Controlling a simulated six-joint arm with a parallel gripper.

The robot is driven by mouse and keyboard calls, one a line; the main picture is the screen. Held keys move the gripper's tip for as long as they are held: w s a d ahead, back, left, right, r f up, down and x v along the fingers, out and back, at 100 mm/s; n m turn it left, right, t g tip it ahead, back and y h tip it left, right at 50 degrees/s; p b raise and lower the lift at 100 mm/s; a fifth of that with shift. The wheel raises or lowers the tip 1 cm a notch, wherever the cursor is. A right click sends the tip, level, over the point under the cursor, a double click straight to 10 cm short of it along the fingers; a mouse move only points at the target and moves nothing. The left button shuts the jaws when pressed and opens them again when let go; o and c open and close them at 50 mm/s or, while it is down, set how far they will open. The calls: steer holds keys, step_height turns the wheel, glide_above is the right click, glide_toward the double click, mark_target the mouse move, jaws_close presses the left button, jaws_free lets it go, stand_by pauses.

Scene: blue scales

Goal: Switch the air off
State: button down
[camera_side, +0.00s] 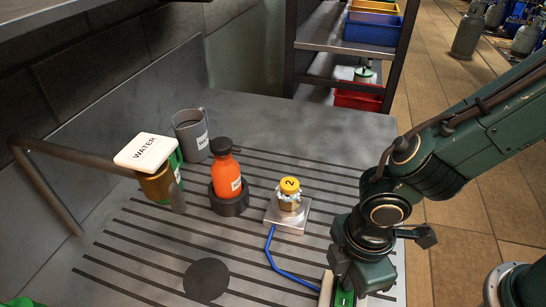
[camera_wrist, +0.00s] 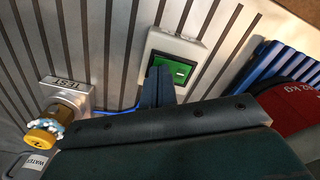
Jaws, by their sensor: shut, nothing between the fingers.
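A green rocker switch in a white housing (camera_wrist: 172,42) sits on the slotted bench; in the side view its green face (camera_side: 344,299) shows at the bottom edge, partly cut off. A blue hose (camera_side: 270,249) runs from it to a metal test block (camera_side: 290,224) bearing a brass fitting with a yellow cap (camera_side: 289,184) and whitish foam round it. My gripper (camera_wrist: 160,72) is shut and empty, fingertips over the left part of the green rocker (camera_wrist: 182,72) in the wrist view. I cannot tell whether they touch it. The fingers hide part of the switch.
An orange bottle (camera_side: 229,178) stands in a dark holder left of the test block. A dark disc (camera_side: 206,279) lies in front. A shelf with coloured bins (camera_side: 372,27) stands behind.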

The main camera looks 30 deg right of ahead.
steer(key=shift+f, duration=0.15)
steer(key=shift+r, duration=3.5)
steer(key=shift+r, duration=0.1)
steer(key=w+d+r+m+t+y, duration=0.1)
steer(key=d+r+m, duration=0.25)
steer(key=d, duration=0.35)
steer(key=w+d+r+m+t, duration=0.1)
steer(key=w+d+r+m, duration=0.15)
steer(key=d+r, duration=0.3)
steer(key=s+d+r+m+t, duration=0.1)
steer(key=s+d+r+m, duration=0.1)
steer(key=d, duration=0.4)
steer(key=s+d+r+m+t+h, duration=0.1)
steer(key=s+d+r+m+t, duration=0.1)
steer(key=s+d+m, duration=0.3)
steer(key=shift+d+r+m+t, duration=0.25)
steer(key=shift+d+m+t, duration=0.05)
steer(key=shift+d+m, duration=0.7)
